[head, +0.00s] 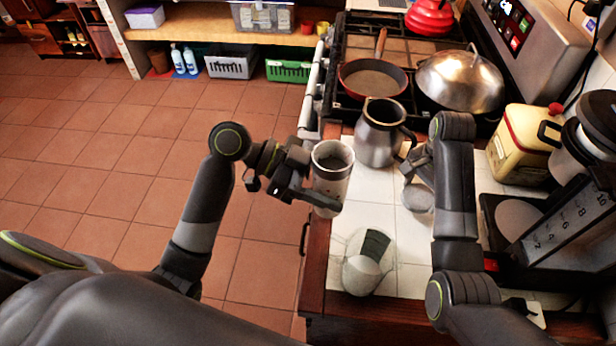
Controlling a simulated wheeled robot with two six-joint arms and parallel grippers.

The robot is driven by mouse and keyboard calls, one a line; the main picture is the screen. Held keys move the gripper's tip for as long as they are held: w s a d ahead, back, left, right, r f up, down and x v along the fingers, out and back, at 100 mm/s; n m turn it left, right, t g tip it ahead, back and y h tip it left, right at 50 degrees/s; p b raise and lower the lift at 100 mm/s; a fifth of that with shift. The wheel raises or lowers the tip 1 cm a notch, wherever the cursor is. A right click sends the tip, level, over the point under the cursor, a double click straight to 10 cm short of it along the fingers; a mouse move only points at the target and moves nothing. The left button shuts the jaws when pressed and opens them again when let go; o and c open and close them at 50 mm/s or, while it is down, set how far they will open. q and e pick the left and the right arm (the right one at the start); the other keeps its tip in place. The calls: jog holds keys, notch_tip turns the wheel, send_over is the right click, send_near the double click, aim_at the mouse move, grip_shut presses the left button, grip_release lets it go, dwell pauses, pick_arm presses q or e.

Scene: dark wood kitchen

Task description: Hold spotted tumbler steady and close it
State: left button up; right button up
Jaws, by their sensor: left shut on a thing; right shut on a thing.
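The spotted tumbler (331,174) is a pale speckled cup standing upright, its top open and its inside dark. It is near the left edge of the white-tiled counter. My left gripper (318,191) is shut on the tumbler from the left, with a finger across its lower front. My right gripper (416,170) is to the right of the tumbler, apart from it. It is shut on a round greyish lid (418,199). The gripper and arm partly hide the lid. I cannot tell whether the lid touches the counter.
A steel pitcher (379,136) stands just behind, between the two grippers. The stove with pans is behind.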

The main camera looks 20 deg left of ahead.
pick_arm(q)
jog(key=shift+w+d+f+m+g, duration=0.15)
jog(key=shift+d+m+g, duration=0.45)
jog(key=shift+d, duration=0.4)
jog(key=shift+w+d+m+g, duration=0.1)
jog(key=shift+d+m+g, duration=0.4)
jog(key=shift+d+g, duration=0.35)
jog(key=shift+d+t, duration=0.1)
jog(key=shift+t, duration=0.15)
